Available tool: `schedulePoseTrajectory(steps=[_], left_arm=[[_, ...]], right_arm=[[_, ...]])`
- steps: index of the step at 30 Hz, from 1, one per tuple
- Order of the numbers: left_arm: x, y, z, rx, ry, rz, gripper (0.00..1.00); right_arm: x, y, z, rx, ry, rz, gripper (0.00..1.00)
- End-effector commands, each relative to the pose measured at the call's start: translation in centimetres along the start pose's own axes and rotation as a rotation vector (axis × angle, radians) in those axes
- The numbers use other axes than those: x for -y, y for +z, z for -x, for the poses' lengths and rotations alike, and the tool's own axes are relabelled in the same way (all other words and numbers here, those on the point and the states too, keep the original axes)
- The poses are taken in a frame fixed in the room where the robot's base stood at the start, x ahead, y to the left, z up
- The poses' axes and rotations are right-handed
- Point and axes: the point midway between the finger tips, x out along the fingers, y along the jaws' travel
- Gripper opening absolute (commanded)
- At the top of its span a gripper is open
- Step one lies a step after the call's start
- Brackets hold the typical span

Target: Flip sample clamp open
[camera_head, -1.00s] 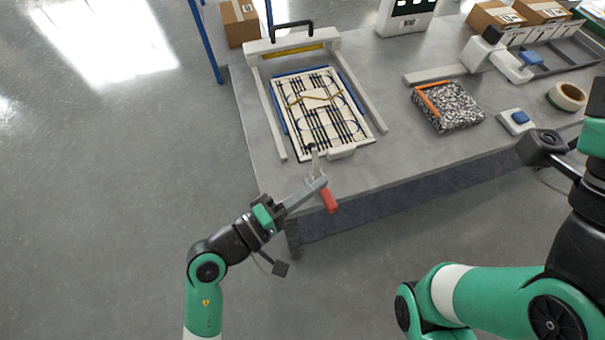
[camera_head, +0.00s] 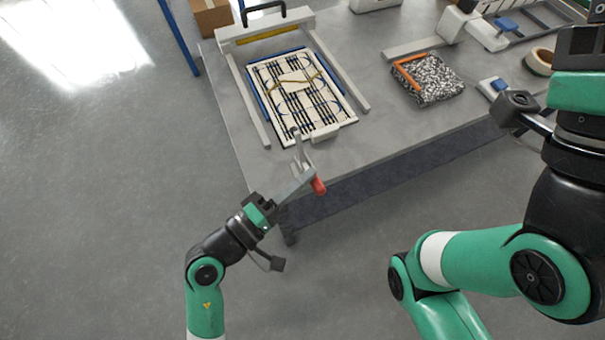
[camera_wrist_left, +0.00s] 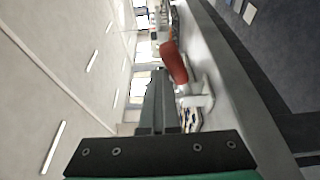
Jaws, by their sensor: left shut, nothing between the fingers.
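The sample clamp shows a red handle (camera_head: 318,185) that sticks out past the table's front edge, and a light metal arm (camera_head: 297,146) that stands up by the near left corner of the sample frame (camera_head: 322,132). My left gripper (camera_head: 309,176) is shut and empty, its fingertips at the clamp just above the red handle. In the left wrist view the shut fingers (camera_wrist_left: 161,100) point toward the red handle (camera_wrist_left: 175,63); I cannot tell whether they touch it. My right arm is at the right, with its fingers out of view.
The sample frame lies on the grey table (camera_head: 375,120) between two rails, with a black-handled bar (camera_head: 265,28) behind. A speckled pad (camera_head: 430,80), a blue button (camera_head: 498,86) and a tape roll (camera_head: 538,62) lie to the right. Open floor is left of the table.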

Motion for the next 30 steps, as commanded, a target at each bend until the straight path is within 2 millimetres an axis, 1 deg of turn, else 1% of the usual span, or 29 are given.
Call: schedulePoseTrajectory(steps=[1, 8, 11, 14, 17, 18, 24, 27, 30], left_arm=[[1.1, 0.2, 0.0, 0.006, -0.024, 0.007, 0.00], [0.9, 0.1, 0.0, 0.005, -0.026, 0.007, 0.00], [-0.1, -0.1, -0.1, 0.003, -0.023, 0.005, 0.00], [-2.2, -0.5, -0.3, 0.002, -0.015, 0.002, 0.00], [-4.8, -1.1, -0.5, 0.001, -0.006, -0.001, 0.00], [-3.1, -1.5, 0.9, -0.005, -0.011, 0.004, 0.00], [-1.7, -2.5, 5.4, -0.005, -0.005, 0.004, 0.00], [-1.3, -2.8, 7.1, -0.005, -0.002, 0.001, 0.00], [-1.0, -3.1, 8.2, -0.004, -0.001, -0.001, 0.00]], right_arm=[[0.0, 0.1, 0.1, 0.000, 0.000, 0.000, 0.50], [0.0, -0.1, -0.1, 0.000, 0.000, 0.000, 0.50], [0.0, -0.6, -0.7, 0.000, 0.000, 0.000, 0.50], [0.0, -1.5, -1.7, 0.000, 0.000, 0.000, 0.50], [0.0, -2.7, -2.9, 0.000, 0.000, 0.000, 0.50], [0.0, -2.2, -2.3, -0.001, 0.000, 0.000, 0.50], [0.0, -2.3, -2.5, 0.000, 0.000, 0.000, 0.50], [0.0, -2.3, -2.5, 0.000, 0.000, 0.000, 0.50], [0.0, -2.3, -2.5, 0.000, 0.000, 0.000, 0.50]])
